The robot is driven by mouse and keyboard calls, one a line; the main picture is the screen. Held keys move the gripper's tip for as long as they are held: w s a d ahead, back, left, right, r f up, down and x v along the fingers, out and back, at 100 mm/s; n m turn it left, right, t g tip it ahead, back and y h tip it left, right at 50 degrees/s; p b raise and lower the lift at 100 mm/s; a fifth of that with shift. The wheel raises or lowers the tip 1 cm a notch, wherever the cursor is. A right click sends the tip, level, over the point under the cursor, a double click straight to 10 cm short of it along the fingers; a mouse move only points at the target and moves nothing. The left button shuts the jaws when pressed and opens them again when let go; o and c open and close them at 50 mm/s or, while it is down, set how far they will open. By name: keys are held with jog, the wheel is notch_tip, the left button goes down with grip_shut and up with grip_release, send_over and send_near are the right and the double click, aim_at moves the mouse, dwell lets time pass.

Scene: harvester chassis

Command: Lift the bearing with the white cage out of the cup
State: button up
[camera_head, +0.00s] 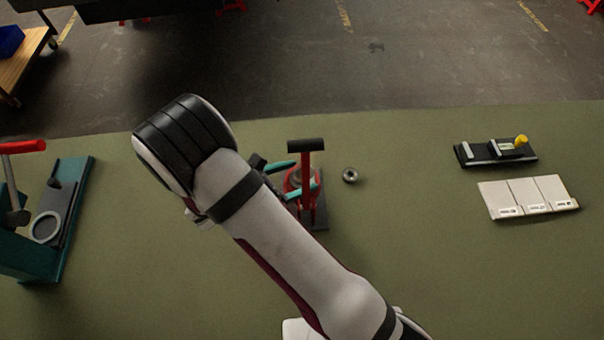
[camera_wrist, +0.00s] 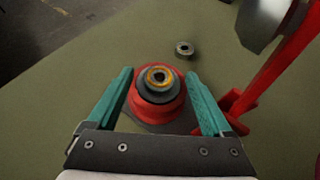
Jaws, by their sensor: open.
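A red cup (camera_wrist: 158,107) stands on the green mat below my gripper. A bearing (camera_wrist: 158,77) sits in its top, with a dark outer part, a yellow-orange ring and a dark centre. I cannot make out a white cage on it. My gripper (camera_wrist: 158,73) is open, with one teal finger on either side of the cup and bearing, apart from the bearing. In the head view my gripper (camera_head: 306,173) is beside the red post, and the cup is mostly hidden. A second, grey bearing (camera_wrist: 184,48) lies loose on the mat beyond the cup.
A red post with a black top (camera_head: 306,145) stands close to my right finger. A teal fixture (camera_head: 70,200) is at the left. A black block with a yellow knob (camera_head: 497,152) and white panels (camera_head: 528,197) lie at the right. The mat between is clear.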

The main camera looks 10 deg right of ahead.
grip_shut()
dwell(0.3)
jog(key=shift+r, duration=0.15)
